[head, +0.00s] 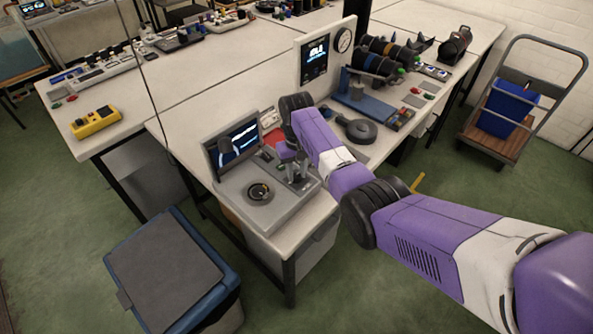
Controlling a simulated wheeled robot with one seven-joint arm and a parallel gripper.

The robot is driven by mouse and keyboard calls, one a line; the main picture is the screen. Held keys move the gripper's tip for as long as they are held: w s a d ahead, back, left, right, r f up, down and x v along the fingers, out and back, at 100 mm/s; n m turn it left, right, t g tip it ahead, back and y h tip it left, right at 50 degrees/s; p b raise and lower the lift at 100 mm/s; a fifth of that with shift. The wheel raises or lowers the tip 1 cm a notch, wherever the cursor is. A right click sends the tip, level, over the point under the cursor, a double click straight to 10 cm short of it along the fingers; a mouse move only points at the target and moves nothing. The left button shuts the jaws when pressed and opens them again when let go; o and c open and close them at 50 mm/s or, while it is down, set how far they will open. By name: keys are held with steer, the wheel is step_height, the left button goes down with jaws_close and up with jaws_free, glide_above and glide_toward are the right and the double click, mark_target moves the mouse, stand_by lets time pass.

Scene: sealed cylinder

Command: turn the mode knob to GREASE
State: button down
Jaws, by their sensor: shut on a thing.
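A grey console (233,196) with a tilted dark screen (238,143) stands on the near corner of the long bench. My gripper (299,182) points down at the right part of the console top. It is shut on a small part there, apparently the mode knob, which the fingers mostly hide. The knob's pointer and the GREASE mark cannot be made out. A round dark dial or cup with a pale ring (260,192) sits on the console top, left of my gripper and apart from it.
Behind my arm stand a panel with a screen and gauge (314,64), a blue press-like tool (360,107) and a round dark pan-like thing (361,131). A blue bin with a grey lid (165,270) is on the floor at lower left. A trolley (505,135) stands at right.

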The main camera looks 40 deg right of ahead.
mark_target(296, 174)
steer(key=shift+m, duration=0.9)
steer(key=c, duration=1.1)
jaws_free()
steer(key=shift+r, duration=0.1)
step_height(296, 174, up, 8)
steer(key=shift+f+b, duration=0.15)
steer(key=shift+b, duration=0.15)
steer(key=shift+w, duration=0.1)
